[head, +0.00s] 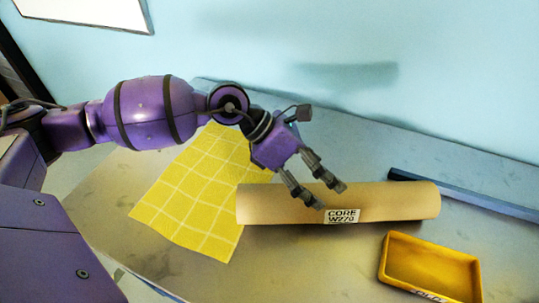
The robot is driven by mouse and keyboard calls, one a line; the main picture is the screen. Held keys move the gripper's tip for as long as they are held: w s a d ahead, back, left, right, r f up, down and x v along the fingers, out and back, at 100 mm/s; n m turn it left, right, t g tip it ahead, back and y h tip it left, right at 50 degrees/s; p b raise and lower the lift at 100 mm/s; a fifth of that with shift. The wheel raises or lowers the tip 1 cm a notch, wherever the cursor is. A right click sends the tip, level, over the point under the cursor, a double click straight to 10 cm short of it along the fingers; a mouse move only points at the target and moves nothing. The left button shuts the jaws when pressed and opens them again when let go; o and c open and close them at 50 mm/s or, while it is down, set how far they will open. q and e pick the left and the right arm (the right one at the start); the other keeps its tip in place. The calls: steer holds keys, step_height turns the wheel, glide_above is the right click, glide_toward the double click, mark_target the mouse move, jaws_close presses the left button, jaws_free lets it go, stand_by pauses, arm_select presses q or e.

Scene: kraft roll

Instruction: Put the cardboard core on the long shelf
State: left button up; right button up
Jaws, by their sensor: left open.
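The cardboard core (395,201) is a brown tube lying on its side on the grey table. A white label on it reads "CORE W270". Its left end rests over the edge of a yellow checked cloth. My left gripper (334,197) comes in from the left with its fingers apart, over the left half of the core. I cannot tell whether the fingertips touch it. My right gripper is not in view. I see no shelf that I can identify as the long shelf.
The yellow checked cloth (190,195) lies flat left of the core. An orange tray (432,265) stands in front of the core's right end. A dark blue bar (470,197) lies behind and right of the core. A pale blue wall (440,60) closes off the back.

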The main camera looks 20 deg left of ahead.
mark_target(332, 191)
arm_select(q)
steer(key=shift+s+a+f+m, duration=0.1)
steer(key=shift+a+f+m, duration=0.05)
steer(key=shift+f+m, duration=0.15)
steer(key=shift+f, duration=0.3)
steer(key=p+x, duration=0.1)
steer(key=x, duration=0.6)
steer(key=shift+s+a+f, duration=0.15)
steer(key=shift+f, duration=0.05)
steer(key=shift+r, duration=0.1)
steer(key=c, duration=2.1)
